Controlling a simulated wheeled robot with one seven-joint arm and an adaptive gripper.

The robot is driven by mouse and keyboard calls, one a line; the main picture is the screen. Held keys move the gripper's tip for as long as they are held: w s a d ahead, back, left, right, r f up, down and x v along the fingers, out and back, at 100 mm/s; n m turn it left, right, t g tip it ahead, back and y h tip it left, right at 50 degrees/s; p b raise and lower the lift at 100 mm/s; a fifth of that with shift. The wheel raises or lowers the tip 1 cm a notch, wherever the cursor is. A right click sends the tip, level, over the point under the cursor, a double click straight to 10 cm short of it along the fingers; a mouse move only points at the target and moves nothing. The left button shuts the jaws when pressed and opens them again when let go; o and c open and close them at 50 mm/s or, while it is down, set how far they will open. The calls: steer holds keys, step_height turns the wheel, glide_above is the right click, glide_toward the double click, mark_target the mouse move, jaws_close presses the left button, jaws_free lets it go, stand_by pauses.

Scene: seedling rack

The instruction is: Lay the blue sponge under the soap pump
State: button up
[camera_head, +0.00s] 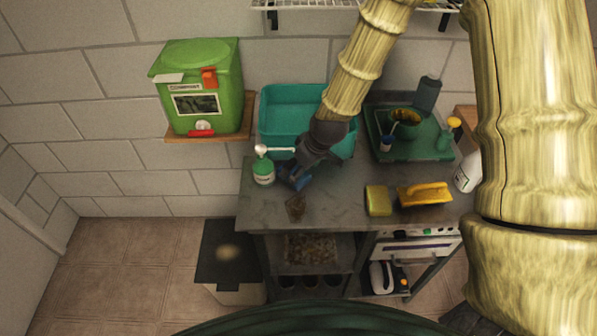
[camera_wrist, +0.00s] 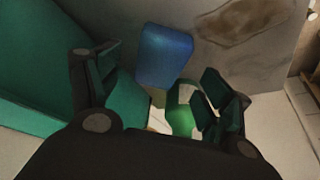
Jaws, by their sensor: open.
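The blue sponge (camera_head: 297,181) lies on the grey counter, just right of the soap pump. It also shows in the wrist view (camera_wrist: 165,57), beyond my fingertips. The soap pump (camera_head: 263,170) is an upright green bottle with a white label and a white nozzle pointing right. In the wrist view its green body (camera_wrist: 183,115) shows between my fingers. My gripper (camera_head: 303,164) points down over the counter beside the pump, near the sponge. In the wrist view my gripper (camera_wrist: 155,82) is open, with nothing clasped between its fingers. My gripper partly covers the sponge in the head view.
A teal basin (camera_head: 275,98) stands behind my gripper. A dark green tray (camera_head: 385,153) with bottles and a bowl is at the back right. A brown stain (camera_head: 296,207), a yellow sponge (camera_head: 377,201) and a yellow brush (camera_head: 425,194) are along the front. The front left counter is clear.

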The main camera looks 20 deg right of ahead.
steer(key=b+v, duration=0.1)
steer(key=v, duration=0.7)
steer(key=shift+b, duration=0.3)
